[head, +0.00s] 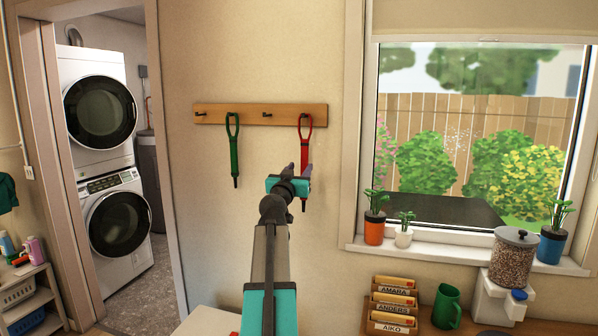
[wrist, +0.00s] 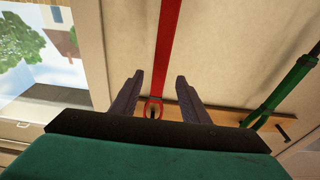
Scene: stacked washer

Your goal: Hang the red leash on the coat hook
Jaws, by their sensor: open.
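The red leash (head: 305,150) hangs down the wall from the right-hand hook of the wooden coat rack (head: 250,114). Its loop is around that hook (head: 304,116). My gripper (head: 305,172) is in front of the leash's lower part in the head view and hides some of it. In the wrist view my gripper (wrist: 160,78) is open, with the red strap (wrist: 166,50) showing between and beyond its two dark fingers. The loop and hook (wrist: 153,108) also show between the fingers. I see no finger closed on the strap.
A green leash (head: 234,150) hangs from another hook to the left, with an empty hook (head: 267,115) between them. A window with potted plants (head: 375,217) on its sill is at right. A counter below holds letter trays (head: 393,302), a green mug (head: 446,306) and a dispenser (head: 512,260).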

